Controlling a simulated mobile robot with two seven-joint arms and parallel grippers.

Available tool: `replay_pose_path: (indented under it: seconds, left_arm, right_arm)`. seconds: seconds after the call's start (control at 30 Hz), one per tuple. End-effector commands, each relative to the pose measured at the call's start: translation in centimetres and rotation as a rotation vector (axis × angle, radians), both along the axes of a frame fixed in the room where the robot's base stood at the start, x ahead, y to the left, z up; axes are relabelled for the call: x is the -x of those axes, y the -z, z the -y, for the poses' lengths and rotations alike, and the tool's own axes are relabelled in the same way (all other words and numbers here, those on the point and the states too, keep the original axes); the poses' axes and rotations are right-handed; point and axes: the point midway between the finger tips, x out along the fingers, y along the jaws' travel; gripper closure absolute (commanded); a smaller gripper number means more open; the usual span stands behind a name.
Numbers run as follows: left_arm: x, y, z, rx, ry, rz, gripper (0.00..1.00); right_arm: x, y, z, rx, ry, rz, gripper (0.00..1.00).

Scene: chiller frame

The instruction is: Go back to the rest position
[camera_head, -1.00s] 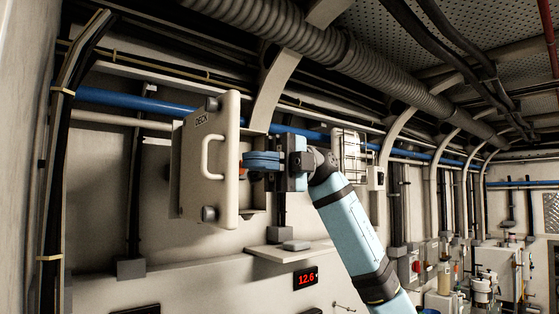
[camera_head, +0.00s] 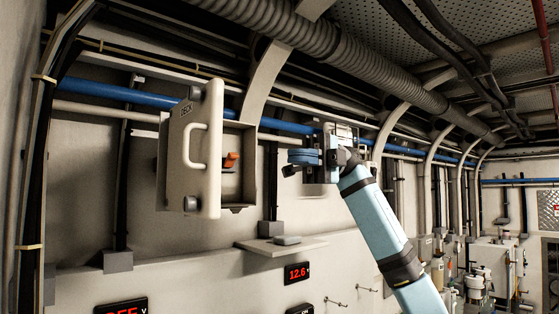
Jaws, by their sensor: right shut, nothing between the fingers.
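My right gripper (camera_head: 291,163) is in the head view, to the right of a wall box. Its blue fingers are shut and empty, pointing left, clear of the box. My right arm comes up from the lower right. The box's beige door (camera_head: 190,165), marked DECK, stands swung open towards me with its handle (camera_head: 193,147) facing left. An orange lever (camera_head: 231,161) shows inside the open box (camera_head: 240,185). Most of the box's inside is hidden behind the door. My left gripper is not in view.
A small shelf (camera_head: 260,247) with a grey item (camera_head: 287,240) on it juts from the wall below my gripper. Red-digit displays (camera_head: 297,272) sit lower. Pipes (camera_head: 120,92) run along the wall above. White equipment (camera_head: 490,255) stands at the far right.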

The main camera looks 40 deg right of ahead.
Motion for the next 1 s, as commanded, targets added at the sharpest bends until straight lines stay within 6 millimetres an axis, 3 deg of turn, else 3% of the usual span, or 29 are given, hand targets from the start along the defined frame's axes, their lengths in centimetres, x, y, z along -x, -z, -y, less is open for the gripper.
replay_pose_path:
  seconds: [0.13, 0.43, 0.57, 0.67, 0.77, 1.0]
  left_arm:
    - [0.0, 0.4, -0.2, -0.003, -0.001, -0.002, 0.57]
    - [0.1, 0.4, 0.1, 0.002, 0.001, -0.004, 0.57]
    - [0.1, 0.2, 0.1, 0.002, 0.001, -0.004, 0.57]
    - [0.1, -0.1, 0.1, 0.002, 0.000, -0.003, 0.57]
    - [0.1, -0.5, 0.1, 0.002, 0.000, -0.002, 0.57]
    - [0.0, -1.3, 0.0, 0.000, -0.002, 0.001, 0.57]
  right_arm:
    - [0.1, 0.0, 1.3, -0.001, 0.000, 0.001, 1.00]
    - [0.0, 0.0, 1.4, -0.003, -0.002, -0.001, 1.00]
    - [-1.8, 1.6, 0.3, -0.055, -0.017, -0.030, 1.00]
    - [-4.7, 4.5, -1.6, -0.153, -0.033, -0.080, 1.00]
    - [-8.1, 8.8, -3.8, -0.292, -0.031, -0.156, 1.00]
    - [-14.1, 21.3, -8.3, -0.617, 0.096, -0.377, 1.00]
